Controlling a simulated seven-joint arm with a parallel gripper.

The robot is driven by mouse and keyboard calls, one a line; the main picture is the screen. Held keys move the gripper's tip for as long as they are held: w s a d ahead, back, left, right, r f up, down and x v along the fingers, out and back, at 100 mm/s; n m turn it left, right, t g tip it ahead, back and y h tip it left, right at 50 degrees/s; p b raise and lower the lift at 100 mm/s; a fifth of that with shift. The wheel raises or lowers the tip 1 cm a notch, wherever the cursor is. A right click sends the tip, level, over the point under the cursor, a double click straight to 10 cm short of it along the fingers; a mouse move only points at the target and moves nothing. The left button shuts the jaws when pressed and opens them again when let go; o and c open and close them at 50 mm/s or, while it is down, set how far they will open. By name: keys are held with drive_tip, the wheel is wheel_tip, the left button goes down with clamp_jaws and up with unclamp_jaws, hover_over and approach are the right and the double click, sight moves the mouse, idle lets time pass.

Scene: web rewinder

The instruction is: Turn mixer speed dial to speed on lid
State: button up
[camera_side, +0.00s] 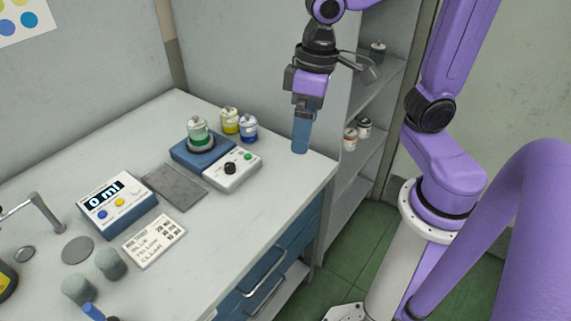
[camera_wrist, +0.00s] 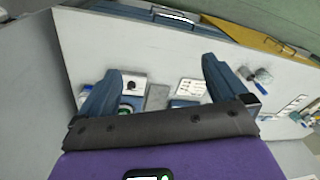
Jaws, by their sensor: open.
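The white control box (camera_side: 235,172) has a black speed dial (camera_side: 230,168) and a green button. The dial also shows in the wrist view (camera_wrist: 131,85). Behind it, a blue mixer base (camera_side: 182,153) carries a jar with green contents (camera_side: 198,137) and a pale lid (camera_side: 196,122). No speed marking on the lid is readable, nor is the dial's setting. My gripper (camera_side: 300,151) hangs above the right end of the bench, to the right of the control box and apart from it. In the wrist view its fingers (camera_wrist: 161,65) are spread and empty.
Yellow (camera_side: 230,121) and blue (camera_side: 249,128) jars stand close behind the mixer. A grey plate (camera_side: 174,187), a display reading 0 ml (camera_side: 117,200) and a printed card (camera_side: 154,241) lie left. Bench space right of the control box is clear. Shelves (camera_side: 372,135) stand beyond.

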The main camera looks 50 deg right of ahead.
drive_tip(key=s+d+f+n+h, duration=0.1)
drive_tip(key=s+d+f+n, duration=0.3)
drive_tip(key=s+n, duration=0.3)
drive_tip(key=s, duration=0.2)
drive_tip(key=shift+s+f, duration=0.2)
drive_tip(key=shift+s, duration=0.1)
drive_tip(key=shift+s+d+f+n, duration=0.1)
drive_tip(key=shift+s+d+n, duration=0.1)
drive_tip(key=shift+n, duration=0.2)
drive_tip(key=shift+c, duration=0.3)
drive_tip(key=shift+w, duration=0.1)
drive_tip(key=c, duration=0.5)
drive_tip(key=shift+n, duration=0.6)
drive_tip(key=w+a, duration=0.1)
drive_tip(key=w, duration=0.1)
drive_tip(key=w+a, duration=0.1)
drive_tip(key=w, duration=0.2)
drive_tip(key=w+a+r, duration=0.1)
drive_tip(key=w+a, duration=0.1)
drive_tip(key=shift+w, duration=0.2)
drive_tip(key=shift+c, duration=1)
drive_tip(key=n, duration=0.4)
hover_over(230, 165)
wheel_tip(230, 165, down, 5)
drive_tip(key=shift+g, duration=0.3)
wheel_tip(230, 165, down, 17)
drive_tip(key=shift+a+r, duration=0.1)
drive_tip(key=shift+r, duration=0.05)
drive_tip(key=shift+c, duration=0.2)
